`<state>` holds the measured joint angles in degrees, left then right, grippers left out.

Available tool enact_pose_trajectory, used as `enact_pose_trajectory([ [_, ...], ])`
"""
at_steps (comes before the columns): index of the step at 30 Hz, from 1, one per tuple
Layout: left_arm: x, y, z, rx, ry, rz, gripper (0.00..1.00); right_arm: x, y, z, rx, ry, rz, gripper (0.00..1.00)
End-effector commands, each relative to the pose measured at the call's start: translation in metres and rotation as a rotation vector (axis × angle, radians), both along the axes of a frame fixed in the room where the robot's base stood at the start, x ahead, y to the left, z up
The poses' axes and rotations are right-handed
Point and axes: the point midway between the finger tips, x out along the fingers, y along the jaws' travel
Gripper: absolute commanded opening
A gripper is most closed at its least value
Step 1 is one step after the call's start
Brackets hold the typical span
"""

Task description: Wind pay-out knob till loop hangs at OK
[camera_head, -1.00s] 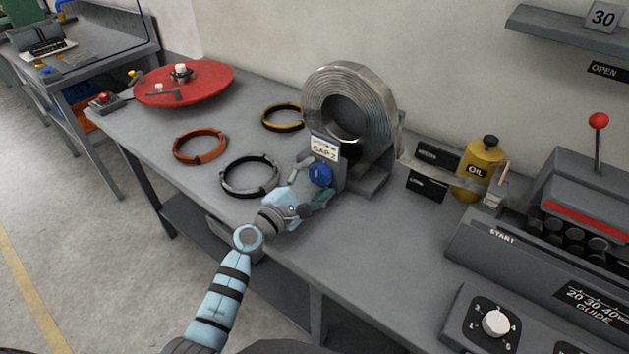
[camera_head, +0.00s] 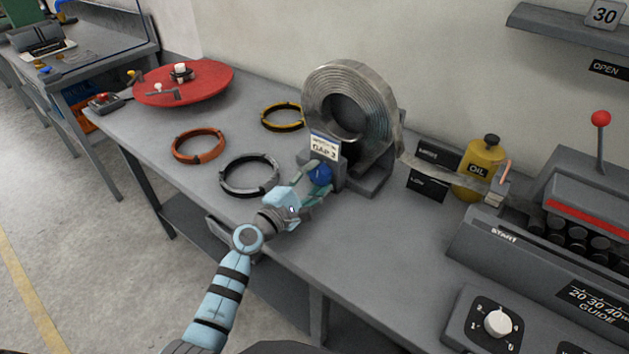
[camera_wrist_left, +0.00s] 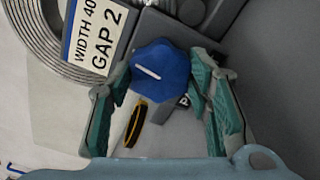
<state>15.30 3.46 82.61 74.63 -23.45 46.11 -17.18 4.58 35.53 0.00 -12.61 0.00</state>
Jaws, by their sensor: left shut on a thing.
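A metal strip coil (camera_head: 318,100) stands upright on its decoiler on the bench. A blue knob (camera_head: 320,174) sits low on the decoiler's front, below a label card reading GAP 2 (camera_head: 324,147). My left gripper (camera_head: 311,184) is shut on this knob. In the left wrist view, the knob (camera_wrist_left: 160,70) with its white line lies between the green finger pads. The strip (camera_head: 440,170) runs from the coil to the machine at right, with a shallow sag past two dark marker cards (camera_head: 427,186). Their lettering is too small to read. My right gripper is out of view.
Orange (camera_head: 198,146), grey (camera_head: 249,176) and yellow (camera_head: 283,117) rings lie left of the decoiler. A red turntable (camera_head: 205,84) stands at the far left. A yellow oil bottle (camera_head: 482,160) stands behind the strip. The machine (camera_head: 590,205) and a dial box (camera_head: 490,322) are at right.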

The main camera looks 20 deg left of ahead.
Motion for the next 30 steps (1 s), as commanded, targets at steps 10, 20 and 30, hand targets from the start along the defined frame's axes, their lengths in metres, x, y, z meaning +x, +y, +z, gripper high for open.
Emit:
enact_pose_trajectory([
  [10, 0.0, 0.0, -0.004, 0.276, -0.111, 0.0, 0.18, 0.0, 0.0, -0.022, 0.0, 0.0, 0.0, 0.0],
  [20, 0.0, 0.0, -0.004, 0.547, -0.218, 0.0, 0.18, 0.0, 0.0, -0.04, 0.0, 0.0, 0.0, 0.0],
  [30, 0.0, 0.0, -0.003, 0.719, -0.285, -0.001, 0.18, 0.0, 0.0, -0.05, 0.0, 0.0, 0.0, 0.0],
])
